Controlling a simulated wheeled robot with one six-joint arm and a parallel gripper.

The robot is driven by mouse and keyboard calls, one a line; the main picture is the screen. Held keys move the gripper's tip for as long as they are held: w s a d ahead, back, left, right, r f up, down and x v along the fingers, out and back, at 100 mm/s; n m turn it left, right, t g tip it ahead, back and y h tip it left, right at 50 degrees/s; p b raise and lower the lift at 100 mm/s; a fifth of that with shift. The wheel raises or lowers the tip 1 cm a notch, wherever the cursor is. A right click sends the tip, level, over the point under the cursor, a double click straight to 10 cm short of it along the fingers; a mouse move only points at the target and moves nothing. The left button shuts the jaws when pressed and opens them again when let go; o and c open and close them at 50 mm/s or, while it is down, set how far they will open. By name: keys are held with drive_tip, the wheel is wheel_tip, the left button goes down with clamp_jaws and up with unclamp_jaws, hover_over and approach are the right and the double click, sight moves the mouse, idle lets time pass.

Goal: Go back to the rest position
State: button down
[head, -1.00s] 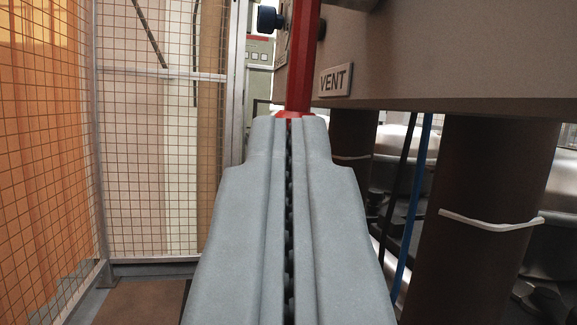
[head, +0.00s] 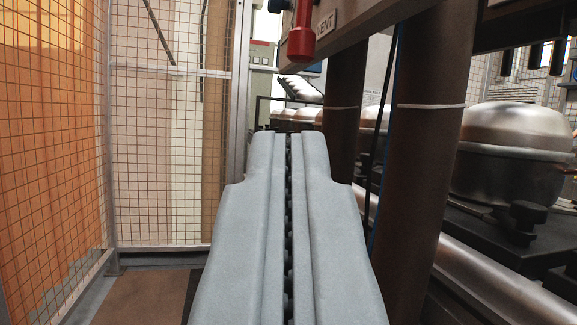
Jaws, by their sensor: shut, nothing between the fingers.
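My gripper (head: 288,140) reaches forward from the bottom middle of the head view. Its two grey fingers lie shut against each other with nothing between them. A red handle (head: 301,38) hangs at the top middle, above and beyond the fingertips, apart from them. The rest position itself is not marked by anything in view.
A wire mesh fence (head: 165,150) stands on the left. Two brown posts (head: 415,150) rise close on the right, beneath a panel with a VENT label (head: 325,22). Metal compressors (head: 512,150) stand beyond them. Brown floor (head: 140,298) is bare at the lower left.

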drive_tip(key=s+r+m+g+h, duration=0.1)
drive_tip(key=s+r+g+h, duration=0.15)
drive_tip(key=s+r, duration=1.6)
drive_tip(key=s+m+g, duration=0.1)
drive_tip(key=s+g, duration=0.2)
drive_tip(key=s, duration=2.5)
drive_tip(key=shift+r, duration=0.1)
